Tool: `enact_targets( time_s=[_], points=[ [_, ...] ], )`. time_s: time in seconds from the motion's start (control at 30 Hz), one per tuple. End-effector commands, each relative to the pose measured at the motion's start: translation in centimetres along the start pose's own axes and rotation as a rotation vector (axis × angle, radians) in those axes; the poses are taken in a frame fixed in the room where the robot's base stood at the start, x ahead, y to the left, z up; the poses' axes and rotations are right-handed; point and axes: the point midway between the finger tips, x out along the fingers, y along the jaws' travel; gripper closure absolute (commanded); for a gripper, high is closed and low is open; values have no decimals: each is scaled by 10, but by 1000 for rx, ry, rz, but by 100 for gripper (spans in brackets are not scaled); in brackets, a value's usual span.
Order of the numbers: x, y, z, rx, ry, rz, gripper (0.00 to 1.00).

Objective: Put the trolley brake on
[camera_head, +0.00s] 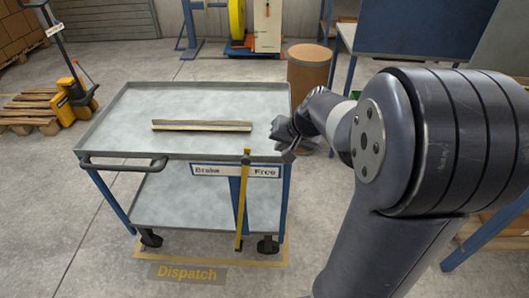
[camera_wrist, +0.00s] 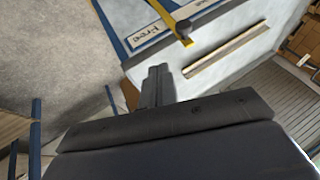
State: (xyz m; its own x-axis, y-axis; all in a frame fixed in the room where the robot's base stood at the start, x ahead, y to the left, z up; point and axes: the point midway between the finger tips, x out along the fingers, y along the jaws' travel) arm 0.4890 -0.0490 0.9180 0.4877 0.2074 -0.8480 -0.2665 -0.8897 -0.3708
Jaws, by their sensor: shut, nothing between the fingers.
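The trolley (camera_head: 120,130) is a grey two-shelf cart with blue legs. Its brake lever (camera_head: 240,205) is a yellow upright bar at the front, leaning slightly right, its top (camera_head: 247,153) just above the tray edge. Behind it a label plate (camera_head: 235,171) reads "Brake" at left and "Free" at right; the lever stands nearer "Free". My gripper (camera_head: 284,146) is shut and empty, right of the lever top, over the tray's right edge, apart from the lever. It also shows in the wrist view (camera_wrist: 158,72).
A long strip (camera_head: 202,126) lies on the top tray. A push handle (camera_head: 125,162) sticks out at the front left. A brown drum (camera_head: 309,72) stands behind right, a blue-framed table (camera_head: 345,35) at right. The floor in front is clear, with a "Dispatch" marking (camera_head: 187,272).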

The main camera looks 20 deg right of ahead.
Motion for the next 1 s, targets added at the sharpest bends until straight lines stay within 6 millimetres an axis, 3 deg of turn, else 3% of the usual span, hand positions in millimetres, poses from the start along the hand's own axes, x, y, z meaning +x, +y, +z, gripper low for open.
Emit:
enact_targets(
  time_s=[0.57, 0.7, 1.0],
  points=[
    [100, 1, 1, 0, -3, 1, 100],
    [112, -19, 3, -4, -3, 0, 100],
    [123, -30, 5, 0, 0, 0, 100]
  ],
)
